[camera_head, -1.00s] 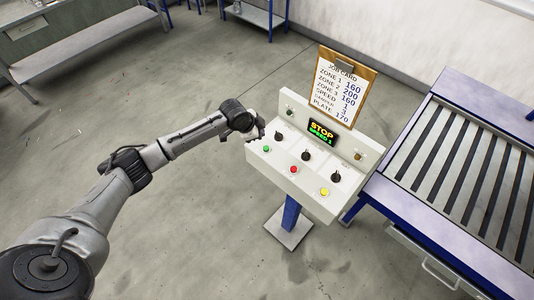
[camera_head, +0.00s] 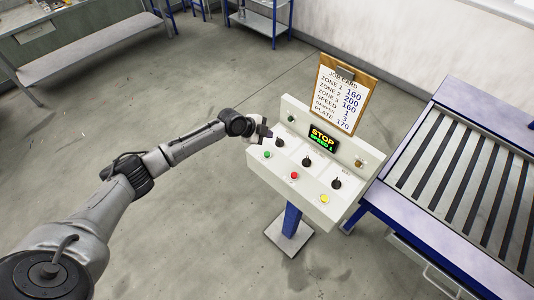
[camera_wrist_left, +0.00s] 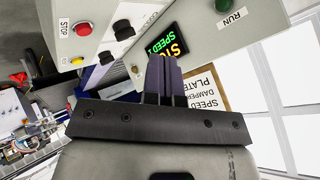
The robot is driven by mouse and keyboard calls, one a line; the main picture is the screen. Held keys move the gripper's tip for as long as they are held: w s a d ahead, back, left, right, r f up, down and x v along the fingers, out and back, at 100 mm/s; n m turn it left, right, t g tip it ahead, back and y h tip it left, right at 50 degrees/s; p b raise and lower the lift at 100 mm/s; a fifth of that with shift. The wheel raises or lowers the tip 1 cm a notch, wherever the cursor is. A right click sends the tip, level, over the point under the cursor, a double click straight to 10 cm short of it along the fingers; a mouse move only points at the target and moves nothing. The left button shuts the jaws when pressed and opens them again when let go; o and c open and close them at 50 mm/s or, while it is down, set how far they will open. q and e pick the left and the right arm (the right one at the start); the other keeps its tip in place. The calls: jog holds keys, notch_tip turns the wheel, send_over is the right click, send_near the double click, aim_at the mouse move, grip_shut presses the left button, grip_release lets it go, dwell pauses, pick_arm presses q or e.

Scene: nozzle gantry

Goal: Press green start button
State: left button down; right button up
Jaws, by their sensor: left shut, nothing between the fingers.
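The green start button (camera_head: 267,154) is at the left end of the front row of buttons on the white control panel (camera_head: 310,186). A red button (camera_head: 295,176) and a yellow button (camera_head: 324,198) follow to its right. My left gripper (camera_head: 268,131) is shut and empty, above the panel's left end. It appears apart from the green button. In the left wrist view the shut fingers (camera_wrist_left: 166,78) point toward the panel's display. The red button labelled STOP (camera_wrist_left: 83,29) shows there; the green start button does not. My right gripper is not in view.
Black knobs (camera_head: 307,162) sit behind the buttons. The display (camera_head: 322,138) reads STOP, SPEED 1. A green lamp (camera_wrist_left: 224,4) labelled RUN is on the upright face. A job card (camera_head: 341,93) stands behind. A slatted conveyor (camera_head: 460,170) is at right.

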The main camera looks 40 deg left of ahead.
pick_arm(q)
jog(key=shift+f, duration=0.15)
jog(key=b, duration=0.6)
send_over(267, 155)
notch_tip(267, 155, down, 8)
jog(key=shift+r, duration=0.2)
jog(key=shift+f+b, duration=0.4)
jog(key=shift+f, duration=0.05)
dwell(1.0)
dwell(0.3)
jog(key=shift+f+b, duration=0.4)
jog(key=shift+b, duration=0.15)
